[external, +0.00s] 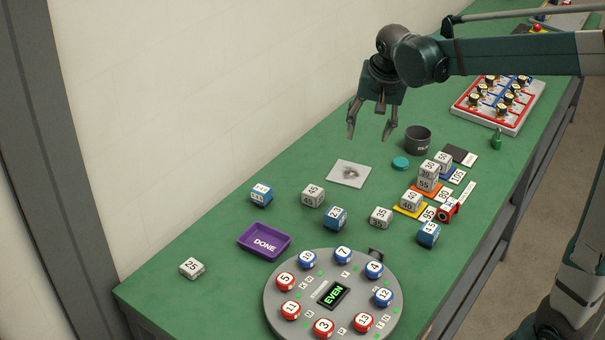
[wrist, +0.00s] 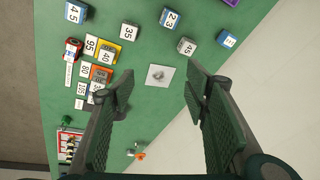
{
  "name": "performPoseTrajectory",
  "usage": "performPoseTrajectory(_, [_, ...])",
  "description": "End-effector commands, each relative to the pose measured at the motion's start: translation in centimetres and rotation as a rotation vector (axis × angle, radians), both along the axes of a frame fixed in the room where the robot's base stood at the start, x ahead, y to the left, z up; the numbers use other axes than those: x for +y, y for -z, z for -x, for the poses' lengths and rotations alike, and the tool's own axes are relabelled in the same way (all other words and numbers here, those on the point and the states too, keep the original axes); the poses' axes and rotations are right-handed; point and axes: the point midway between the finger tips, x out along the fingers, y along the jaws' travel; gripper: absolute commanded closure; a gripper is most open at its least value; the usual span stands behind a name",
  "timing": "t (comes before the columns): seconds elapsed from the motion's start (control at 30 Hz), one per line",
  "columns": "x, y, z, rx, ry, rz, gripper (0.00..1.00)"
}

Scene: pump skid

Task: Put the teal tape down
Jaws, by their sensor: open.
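The teal tape (external: 400,163) is a small flat teal roll lying on the green bench (external: 300,228), just left of and in front of a dark grey cup (external: 418,140). I cannot make it out in the wrist view, where my fingers cover part of the bench. My gripper (external: 369,136) is open and empty, pointing down above the bench, to the left of the tape in the external view. In the wrist view both fingers of my gripper (wrist: 160,88) are spread wide with nothing between the pads.
A white card with a grey patch (external: 349,173) lies below my gripper. Numbered blocks stack on coloured pads (external: 410,207) to the right. A purple DONE tray (external: 264,241) and a round dial with numbered pucks (external: 334,295) are at the front.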

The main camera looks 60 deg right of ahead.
Motion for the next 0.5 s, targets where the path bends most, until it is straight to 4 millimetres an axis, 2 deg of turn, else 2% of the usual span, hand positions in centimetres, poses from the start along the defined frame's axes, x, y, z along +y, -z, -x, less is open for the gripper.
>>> performPoseTrajectory(0.1, [2.7, -0.9, 1.5, -0.014, -0.078, 0.016, 0.54])
performPoseTrajectory(0.5, [10.5, -2.6, 6.8, -0.067, -0.337, 0.081, 0.54])
